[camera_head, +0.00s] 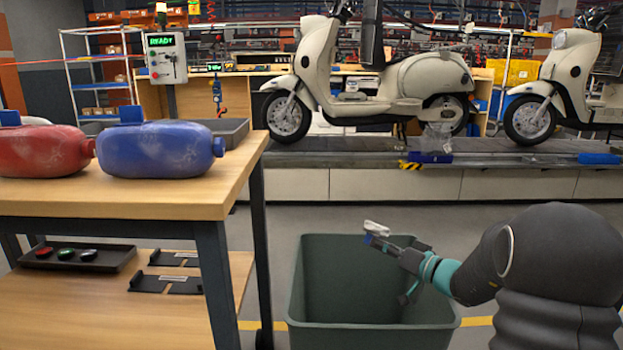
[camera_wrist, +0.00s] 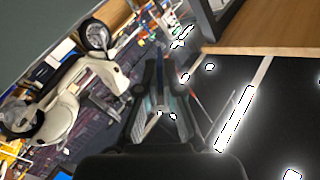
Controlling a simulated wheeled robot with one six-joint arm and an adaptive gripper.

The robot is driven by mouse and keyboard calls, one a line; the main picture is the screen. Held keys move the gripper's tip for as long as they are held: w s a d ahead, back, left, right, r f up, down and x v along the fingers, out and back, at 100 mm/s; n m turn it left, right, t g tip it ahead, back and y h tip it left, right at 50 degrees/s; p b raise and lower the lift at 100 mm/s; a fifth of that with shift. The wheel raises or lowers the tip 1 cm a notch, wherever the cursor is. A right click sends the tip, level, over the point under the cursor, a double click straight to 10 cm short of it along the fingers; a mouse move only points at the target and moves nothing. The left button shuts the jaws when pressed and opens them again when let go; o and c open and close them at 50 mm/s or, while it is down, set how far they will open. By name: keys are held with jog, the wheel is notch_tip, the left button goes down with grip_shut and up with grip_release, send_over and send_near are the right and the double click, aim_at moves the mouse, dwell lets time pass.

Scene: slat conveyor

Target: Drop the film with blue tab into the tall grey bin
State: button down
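The tall grey bin (camera_head: 322,300) stands open-topped on the floor in the head view. My gripper (camera_head: 374,238) is over the bin's opening, pointing left, with its fingers close together. A small whitish film (camera_head: 376,228) with a bit of blue shows at the fingertips, and the gripper appears shut on it. In the wrist view my gripper (camera_wrist: 162,75) shows its two dark fingers side by side with a narrow gap. I cannot make out the film clearly there.
A wooden workbench (camera_head: 225,170) at the left bears a red bottle (camera_head: 45,150) and a blue bottle (camera_head: 160,150). Behind, cream scooters (camera_head: 420,80) stand on the slat conveyor (camera_head: 490,148). Clear wrapping (camera_head: 437,135) shows near one rear wheel.

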jog(key=shift+f, duration=2.15)
jog(key=c, duration=1.2)
grip_release()
jog(key=shift+c, duration=0.2)
jog(key=shift+r, duration=0.1)
notch_tip(320, 180, up, 10)
jog(key=shift+s, duration=0.1)
